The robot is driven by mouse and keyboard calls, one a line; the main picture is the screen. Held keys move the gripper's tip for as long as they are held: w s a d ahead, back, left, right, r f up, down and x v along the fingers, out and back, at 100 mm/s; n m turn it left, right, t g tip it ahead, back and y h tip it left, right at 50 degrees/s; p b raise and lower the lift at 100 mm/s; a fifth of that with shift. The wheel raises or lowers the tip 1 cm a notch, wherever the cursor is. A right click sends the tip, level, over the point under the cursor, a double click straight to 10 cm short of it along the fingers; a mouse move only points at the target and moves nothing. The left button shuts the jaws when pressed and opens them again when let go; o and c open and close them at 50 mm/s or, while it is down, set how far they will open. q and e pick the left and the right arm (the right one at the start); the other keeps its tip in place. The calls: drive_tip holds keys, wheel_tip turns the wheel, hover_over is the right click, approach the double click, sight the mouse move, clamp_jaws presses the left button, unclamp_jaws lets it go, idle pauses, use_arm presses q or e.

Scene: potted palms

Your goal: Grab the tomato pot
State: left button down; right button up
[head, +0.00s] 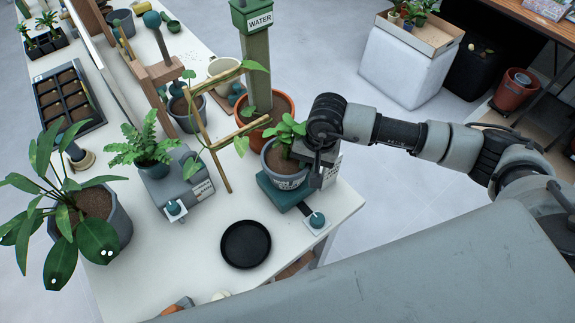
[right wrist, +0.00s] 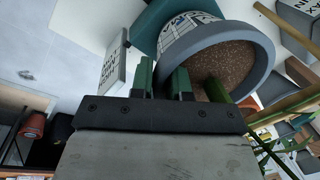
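A grey-blue pot (head: 284,178) with a leafy green plant stands on a teal-green base (head: 274,195) near the table's right edge. It carries a printed label too small to read, so I cannot confirm that it is the tomato pot. My right gripper (head: 310,154) is at the pot's right rim. In the right wrist view the pot (right wrist: 262,50) shows its brown soil, and the gripper's two green fingers (right wrist: 166,82) are close together, one on each side of the rim, with the wall between them. My left gripper is not in view.
A wooden trellis (head: 207,137) and an orange pot (head: 283,101) with a green WATER post (head: 257,70) stand close behind. A fern on a grey base (head: 180,192) stands left. A black saucer (head: 246,244) lies in front. The white tabletop between them is partly clear.

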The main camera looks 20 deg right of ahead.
drive_tip(key=shift+f, duration=0.15)
drive_tip(key=shift+c, duration=0.3)
clamp_jaws()
idle(1.1)
